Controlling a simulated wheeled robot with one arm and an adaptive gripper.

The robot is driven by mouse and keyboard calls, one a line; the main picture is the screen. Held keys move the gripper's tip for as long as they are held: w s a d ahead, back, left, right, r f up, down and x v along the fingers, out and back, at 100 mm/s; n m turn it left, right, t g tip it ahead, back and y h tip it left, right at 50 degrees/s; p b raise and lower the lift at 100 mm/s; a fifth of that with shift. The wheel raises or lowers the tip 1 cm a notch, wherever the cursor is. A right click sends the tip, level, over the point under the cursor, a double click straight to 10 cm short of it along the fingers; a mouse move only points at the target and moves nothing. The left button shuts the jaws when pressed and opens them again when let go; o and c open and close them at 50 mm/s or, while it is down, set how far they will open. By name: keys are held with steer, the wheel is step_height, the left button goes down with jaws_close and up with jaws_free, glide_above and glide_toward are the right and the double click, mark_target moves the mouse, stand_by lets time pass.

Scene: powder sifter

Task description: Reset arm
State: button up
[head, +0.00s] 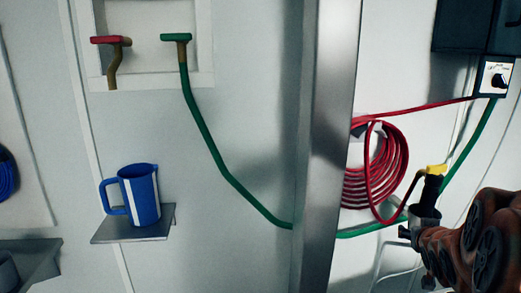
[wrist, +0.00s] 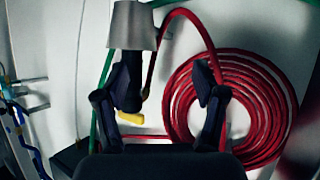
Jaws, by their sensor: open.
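My gripper (wrist: 162,82) is open in the wrist view, with one dark finger on each side. My arm (head: 468,240) comes in from the right edge of the head view. A hose nozzle (wrist: 131,28) with a grey cone, a black handle and a yellow lever is by the left finger in the wrist view. It overlaps that finger; I cannot tell whether they touch. In the head view the nozzle (head: 432,188) stands upright at the left end of my arm, which hides part of the area below.
A red hose coil (head: 372,165) hangs on the wall behind the nozzle. A metal post (head: 330,130) stands left of it. A green hose (head: 205,150) runs along the wall. A blue pitcher (head: 145,195) stands on a small shelf (head: 160,230). A switch box (head: 495,78) is at upper right.

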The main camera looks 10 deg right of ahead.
steer(key=s+a+f+n+g+y+p, duration=0.1)
steer(key=s+a+f+g+y, duration=0.15)
steer(key=s+a, duration=0.5)
steer(key=s+a+f+n+g+y+p, duration=0.15)
steer(key=s+a+g, duration=0.25)
steer(key=a, duration=0.7)
steer(key=s+a+n+g+y+p, duration=0.1)
steer(key=s+a+g, duration=0.5)
steer(key=s+a, duration=0.7)
steer(key=s+n+y, duration=0.1)
steer(key=s, duration=0.2)
steer(key=shift+s+r, duration=0.15)
steer(key=shift+s, duration=0.1)
steer(key=shift+a, duration=0.1)
